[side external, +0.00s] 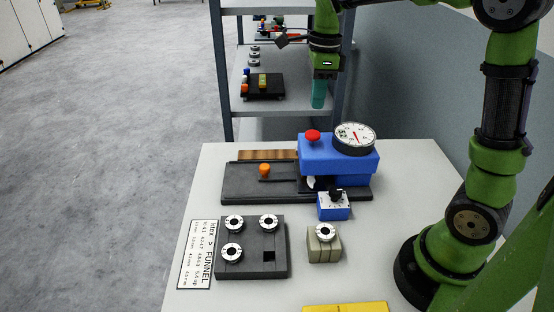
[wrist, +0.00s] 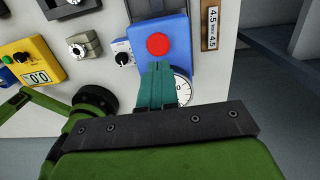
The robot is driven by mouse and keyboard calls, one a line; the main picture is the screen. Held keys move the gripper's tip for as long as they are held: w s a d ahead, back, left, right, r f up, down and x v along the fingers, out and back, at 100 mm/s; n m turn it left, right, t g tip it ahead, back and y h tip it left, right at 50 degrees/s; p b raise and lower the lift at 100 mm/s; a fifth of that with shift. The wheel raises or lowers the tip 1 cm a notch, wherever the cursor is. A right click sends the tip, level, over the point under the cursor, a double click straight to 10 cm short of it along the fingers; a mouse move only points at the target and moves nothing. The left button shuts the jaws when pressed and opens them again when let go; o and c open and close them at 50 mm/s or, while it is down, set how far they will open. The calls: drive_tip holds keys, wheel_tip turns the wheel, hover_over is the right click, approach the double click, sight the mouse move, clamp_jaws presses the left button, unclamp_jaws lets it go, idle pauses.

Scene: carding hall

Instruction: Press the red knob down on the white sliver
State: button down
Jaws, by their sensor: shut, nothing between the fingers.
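The red knob (side external: 313,136) stands on top of a blue housing (side external: 335,160); it also shows in the wrist view (wrist: 158,45). A small white piece, perhaps the white sliver (side external: 311,183), shows under the housing's left front edge, mostly hidden. My gripper (side external: 319,104) has teal fingers pointing down, shut and empty, above the knob and apart from it in the side external view. In the wrist view the fingertips (wrist: 158,66) appear just below the knob and cover part of the housing and the dial.
A white round dial (side external: 355,138) sits on the housing's right. An orange knob (side external: 265,170) stands on the dark base. In front are a small blue box (side external: 333,206), a grey block with round pieces (side external: 253,262) and a beige block (side external: 324,249). A shelf rack (side external: 226,70) stands behind.

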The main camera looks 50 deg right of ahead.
wheel_tip(320, 180, up, 6)
drive_tip(key=shift+d, duration=0.2)
drive_tip(key=shift+r, duration=0.1)
idle(0.6)
drive_tip(key=s+a+f+n+t, duration=0.1)
drive_tip(key=s+a+n+t, duration=0.1)
drive_tip(key=n, duration=0.5)
drive_tip(key=s+a+f+n+t+y, duration=0.1)
drive_tip(key=s+a+f+n+t, duration=0.1)
drive_tip(key=s+a+n, duration=0.2)
drive_tip(key=s+a+f+n+t, duration=0.1)
drive_tip(key=s+a+n+t, duration=0.2)
drive_tip(key=s+n, duration=0.5)
drive_tip(key=n, duration=0.4)
drive_tip(key=shift+a+f, duration=0.25)
drive_tip(key=shift+f, duration=0.1)
